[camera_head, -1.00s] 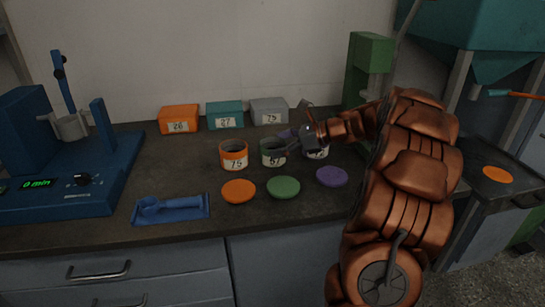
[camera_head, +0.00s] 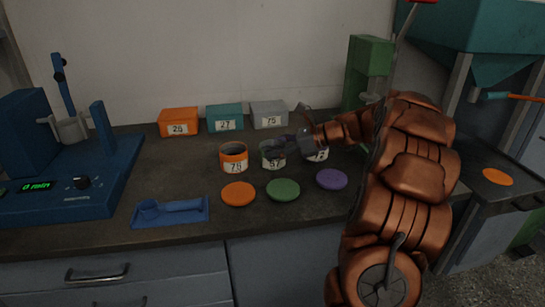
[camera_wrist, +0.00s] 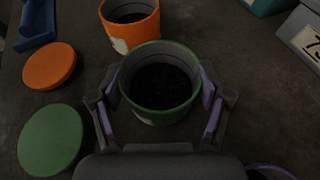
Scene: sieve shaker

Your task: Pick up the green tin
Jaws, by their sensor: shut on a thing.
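The green tin (camera_head: 272,155) is an open round tin with dark contents and a label reading 57. It stands upright on the bench between an orange tin and a third tin. In the wrist view, the green tin (camera_wrist: 160,82) is between the two purple-padded fingers of my gripper (camera_wrist: 163,92), one on each side. My gripper (camera_head: 285,148) is shut on the green tin. In the head view, my gripper partly covers the tin's upper right. I cannot tell any gap between the tin and the bench.
The orange tin (camera_head: 233,157) stands close on the left; another tin (camera_head: 318,154) is close on the right, partly hidden. Orange (camera_head: 238,194), green (camera_head: 284,189) and purple (camera_head: 332,179) lids lie in front. Boxes (camera_head: 225,117) stand behind. A blue machine (camera_head: 70,190) is at left.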

